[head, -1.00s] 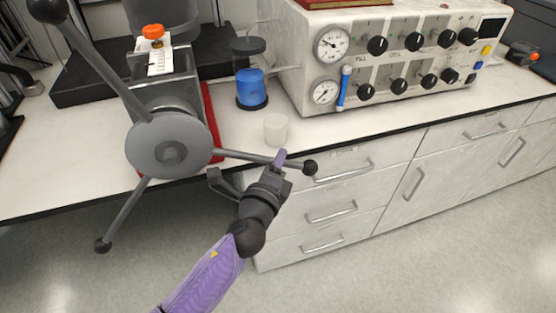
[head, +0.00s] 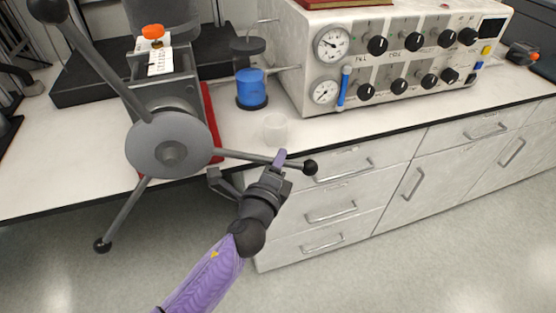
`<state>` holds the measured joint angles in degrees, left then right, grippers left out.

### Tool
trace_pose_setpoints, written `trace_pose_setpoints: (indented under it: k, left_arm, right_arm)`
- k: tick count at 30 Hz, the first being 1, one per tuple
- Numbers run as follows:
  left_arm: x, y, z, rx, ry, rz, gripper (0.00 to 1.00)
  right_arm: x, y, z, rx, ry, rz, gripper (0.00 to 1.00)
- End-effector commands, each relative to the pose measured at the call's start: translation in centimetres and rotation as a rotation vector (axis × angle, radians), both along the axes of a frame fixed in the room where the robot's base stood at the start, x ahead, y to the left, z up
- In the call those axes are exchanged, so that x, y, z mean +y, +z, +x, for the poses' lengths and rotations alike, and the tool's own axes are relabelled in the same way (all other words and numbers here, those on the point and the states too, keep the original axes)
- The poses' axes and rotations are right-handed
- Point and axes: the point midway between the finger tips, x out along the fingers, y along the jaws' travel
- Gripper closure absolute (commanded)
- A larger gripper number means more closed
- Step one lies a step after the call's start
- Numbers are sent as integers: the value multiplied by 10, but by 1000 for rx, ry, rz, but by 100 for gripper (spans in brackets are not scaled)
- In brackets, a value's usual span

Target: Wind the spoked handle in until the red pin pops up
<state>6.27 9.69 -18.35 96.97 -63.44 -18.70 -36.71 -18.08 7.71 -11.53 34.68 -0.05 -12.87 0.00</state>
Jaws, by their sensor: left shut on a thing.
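The spoked handle (head: 168,145) is a grey round hub with black-knobbed spokes, on the near face of a grey press-like device. One spoke points up-left, one down-left and one to the right. My left gripper (head: 279,163) is shut on the right-pointing spoke, just inside its black end knob (head: 310,167). An orange-red cap (head: 153,32) stands on top of the device above a white scale label (head: 160,60). I cannot tell whether this is the red pin. My right gripper is not in view.
A blue-filled cylinder (head: 251,88) and a small clear cup (head: 275,129) stand right of the handle. A control box (head: 400,60) with gauges and knobs stands behind at right. Drawers (head: 330,210) lie below the counter edge. The counter's front right strip is clear.

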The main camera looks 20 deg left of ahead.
Motion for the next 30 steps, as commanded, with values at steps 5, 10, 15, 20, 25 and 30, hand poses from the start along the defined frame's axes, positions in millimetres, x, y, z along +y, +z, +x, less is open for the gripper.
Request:
trace_pose_setpoints:
  k: [5,10,15,20,25,30]
  left_arm:
    - [7,-18,-5,63,0,91,100]
    - [18,-43,-12,142,0,207,100]
    - [21,-51,-15,162,0,236,100]
    - [21,-51,-15,162,0,234,100]
    - [20,-51,-14,159,0,233,47]
    - [20,-50,-14,158,1,232,42]
  right_arm:
    - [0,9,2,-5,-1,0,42]
    - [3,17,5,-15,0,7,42]
    - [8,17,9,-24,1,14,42]
    - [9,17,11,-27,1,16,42]
    - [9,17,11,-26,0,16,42]
    - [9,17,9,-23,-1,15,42]
